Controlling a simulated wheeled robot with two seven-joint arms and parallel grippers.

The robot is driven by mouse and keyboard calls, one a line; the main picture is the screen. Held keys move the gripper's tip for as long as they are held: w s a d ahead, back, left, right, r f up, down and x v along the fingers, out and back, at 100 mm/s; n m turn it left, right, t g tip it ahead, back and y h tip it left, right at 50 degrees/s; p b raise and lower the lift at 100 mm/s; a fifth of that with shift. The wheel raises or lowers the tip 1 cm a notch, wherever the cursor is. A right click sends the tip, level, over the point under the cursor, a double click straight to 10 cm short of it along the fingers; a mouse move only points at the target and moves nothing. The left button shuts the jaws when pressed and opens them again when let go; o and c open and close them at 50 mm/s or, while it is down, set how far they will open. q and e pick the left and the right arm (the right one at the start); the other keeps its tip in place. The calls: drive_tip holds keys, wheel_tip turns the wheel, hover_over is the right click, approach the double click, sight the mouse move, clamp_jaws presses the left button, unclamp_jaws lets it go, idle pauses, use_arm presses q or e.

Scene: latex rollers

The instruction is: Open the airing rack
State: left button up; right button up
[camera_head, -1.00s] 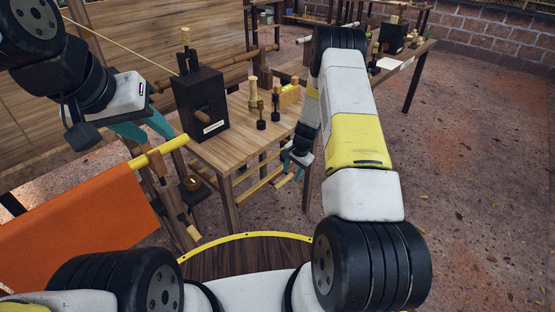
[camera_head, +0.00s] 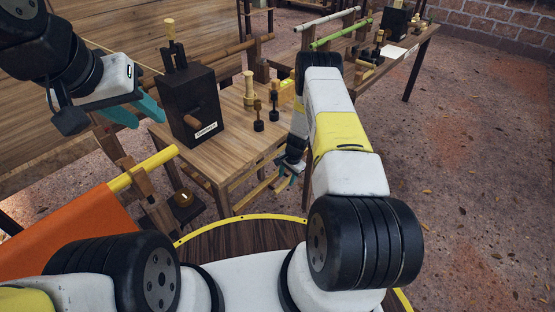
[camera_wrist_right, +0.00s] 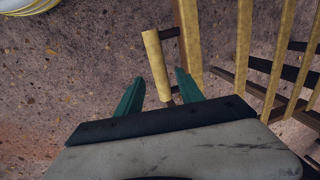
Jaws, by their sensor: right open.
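The airing rack appears to be the set of pale wooden slats (camera_head: 258,191) low beside the table; my right arm hides part of it. In the right wrist view its slats (camera_wrist_right: 243,45) run along the right side. A short pale wooden handle (camera_wrist_right: 156,63) sticks out beside them on a dark peg. My right gripper (camera_wrist_right: 158,92) is open and empty, its teal fingers pointing toward the handle, which is just beyond and between the tips. In the head view the right gripper (camera_head: 287,172) is low by the slats. My left gripper (camera_head: 136,111) is open and empty, left of the black box.
A black box (camera_head: 188,110) with a wooden knob stands on the wooden table (camera_head: 225,142), with small dark and yellow pieces. A yellow roller (camera_head: 143,168) and orange sheet (camera_head: 70,235) are at the left. A second table (camera_head: 405,58) stands behind. The right floor is clear.

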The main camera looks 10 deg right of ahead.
sight(285, 182)
drive_tip(key=shift+w+a+f, duration=0.1)
drive_tip(key=shift+w+f, duration=0.05)
drive_tip(key=shift+f, duration=0.75)
drive_tip(key=shift+w+a+f, duration=0.1)
drive_tip(key=shift+f, duration=0.75)
clamp_jaws()
